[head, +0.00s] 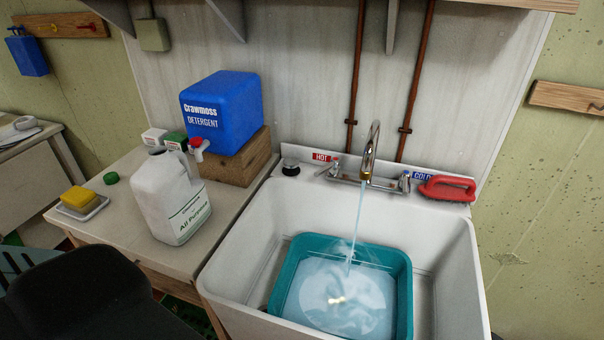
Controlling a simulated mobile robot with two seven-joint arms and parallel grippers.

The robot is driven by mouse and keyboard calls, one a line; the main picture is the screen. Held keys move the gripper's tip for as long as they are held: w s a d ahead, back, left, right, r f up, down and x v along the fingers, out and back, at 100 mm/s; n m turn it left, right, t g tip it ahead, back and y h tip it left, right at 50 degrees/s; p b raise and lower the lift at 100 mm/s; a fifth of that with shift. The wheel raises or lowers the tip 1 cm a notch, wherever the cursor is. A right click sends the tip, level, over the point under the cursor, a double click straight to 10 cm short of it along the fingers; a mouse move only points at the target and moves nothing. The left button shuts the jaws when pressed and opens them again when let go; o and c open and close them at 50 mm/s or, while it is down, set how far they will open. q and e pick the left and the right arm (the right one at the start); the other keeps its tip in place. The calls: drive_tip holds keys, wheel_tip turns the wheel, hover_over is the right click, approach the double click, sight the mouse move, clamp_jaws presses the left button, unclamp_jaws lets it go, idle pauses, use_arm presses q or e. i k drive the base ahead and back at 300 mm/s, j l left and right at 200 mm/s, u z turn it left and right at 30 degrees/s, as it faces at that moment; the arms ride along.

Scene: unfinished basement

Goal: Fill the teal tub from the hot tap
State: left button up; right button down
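The teal tub (402,290) sits in the basin of the white utility sink (458,250). Cloudy, rippling water (345,298) covers its bottom, with its surface below the rim. A stream (357,215) runs from the metal faucet spout (371,150) into the tub. The hot tap handle (328,169) is at the left beside a red HOT label (321,157). The cold tap handle (404,182) is at the right beside a blue COLD label (421,176). I cannot tell from the handles which one is turned. Neither of my grippers is in view.
A red scrub brush (447,188) and a dark stopper (290,167) lie on the sink's back ledge. Left of the sink, a counter (118,222) holds a white jug (170,197), a blue detergent container (222,110) on a wooden block (236,165), and a yellow sponge (78,197).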

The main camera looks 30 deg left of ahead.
sight(335, 161)
drive_tip(key=j+u, duration=0.35)
drive_tip(key=i+j+u, duration=0.1)
drive_tip(key=j+u, duration=0.25)
drive_tip(key=j, duration=0.15)
drive_tip(key=i+j+u, duration=0.15)
drive_tip(key=j+u, duration=0.2)
drive_tip(key=i+j+u, duration=0.15)
drive_tip(key=j+u, duration=0.2)
drive_tip(key=j, duration=0.1)
